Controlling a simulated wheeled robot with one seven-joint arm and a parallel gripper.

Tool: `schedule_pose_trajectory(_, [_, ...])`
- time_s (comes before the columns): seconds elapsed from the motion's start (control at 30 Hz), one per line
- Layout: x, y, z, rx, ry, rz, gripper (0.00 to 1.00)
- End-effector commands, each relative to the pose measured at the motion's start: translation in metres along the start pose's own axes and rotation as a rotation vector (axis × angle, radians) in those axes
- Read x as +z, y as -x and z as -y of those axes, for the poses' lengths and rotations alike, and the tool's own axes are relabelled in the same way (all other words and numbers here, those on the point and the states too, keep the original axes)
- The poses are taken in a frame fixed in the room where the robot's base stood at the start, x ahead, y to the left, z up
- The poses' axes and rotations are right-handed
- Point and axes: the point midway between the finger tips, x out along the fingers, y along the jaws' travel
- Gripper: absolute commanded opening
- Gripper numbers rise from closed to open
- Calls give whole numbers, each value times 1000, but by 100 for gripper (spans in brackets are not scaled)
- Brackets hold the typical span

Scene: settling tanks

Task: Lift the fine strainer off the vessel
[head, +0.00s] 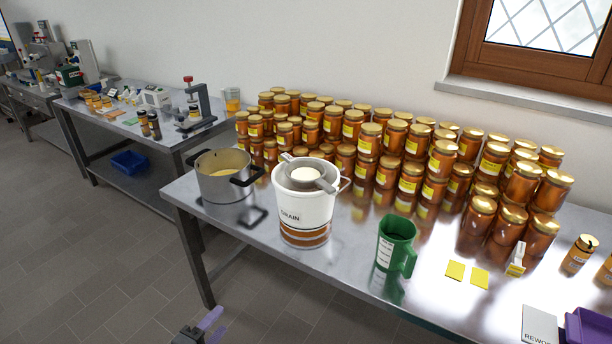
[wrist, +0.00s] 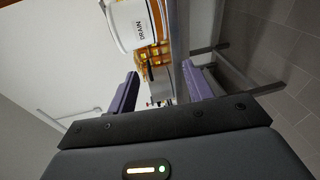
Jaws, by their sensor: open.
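The fine strainer (head: 306,176) is a grey round sieve with arms that rest across the rim of the vessel. The vessel is a white bucket (head: 304,212) marked DRAIN, upright near the table's front edge. Something pale shows in the middle of the strainer. In the wrist view the bucket (wrist: 135,25) is at the top, cut off by the picture edge, and the strainer cannot be made out there. My gripper (wrist: 160,92) is open, with nothing between its purple fingers. In the head view my gripper (head: 208,326) shows at the bottom edge, in front of and below the table, apart from the bucket.
A steel pot (head: 222,176) with black handles stands left of the bucket. A green jug (head: 394,244) stands to its right. Many stacked honey jars (head: 369,140) fill the table behind. Yellow cards (head: 455,270) and a purple tray (head: 590,326) lie at right. The floor at left is clear.

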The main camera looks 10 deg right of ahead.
Motion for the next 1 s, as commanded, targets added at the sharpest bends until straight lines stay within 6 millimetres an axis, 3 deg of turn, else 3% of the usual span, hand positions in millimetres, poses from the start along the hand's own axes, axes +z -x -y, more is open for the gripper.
schedule_pose_trajectory(0.1, [41,-36,-4,-165,-2,180,51])
schedule_pose_trajectory(0.33, [113,-70,-6,-508,-50,440,51])
schedule_pose_trajectory(0.6, [175,-79,-19,-876,-215,597,51])
schedule_pose_trajectory(1.0, [234,-78,-64,-1203,-623,590,51])
